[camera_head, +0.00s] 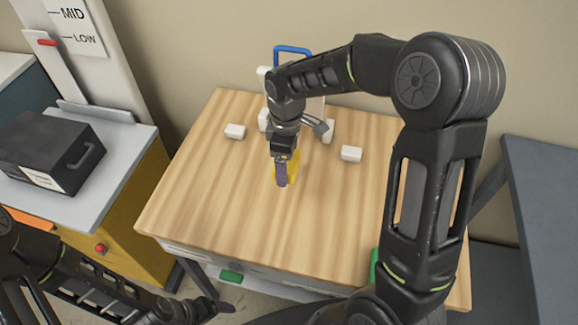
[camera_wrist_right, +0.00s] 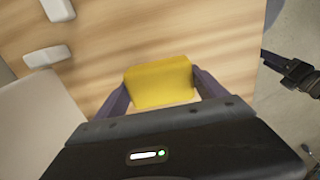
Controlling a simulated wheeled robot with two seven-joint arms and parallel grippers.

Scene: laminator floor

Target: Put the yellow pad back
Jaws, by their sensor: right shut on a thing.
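The yellow pad (camera_head: 294,166) is a small block over the middle of the wooden table (camera_head: 215,200), partly hidden by my right gripper (camera_head: 282,180) in the head view. In the right wrist view the yellow pad (camera_wrist_right: 160,84) sits between the two fingers of my right gripper (camera_wrist_right: 160,90), which is shut on it. I cannot tell whether the pad touches the table. My left gripper (camera_head: 226,307) is low at the front, off the table's front edge; its jaw opening is not clear.
White blocks lie on the table at left (camera_head: 235,131) and right (camera_head: 351,153), with others by a blue-handled item (camera_head: 292,50) partly behind my arm. A black box (camera_head: 52,150) stands on a side cabinet at left. The table's front left is clear.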

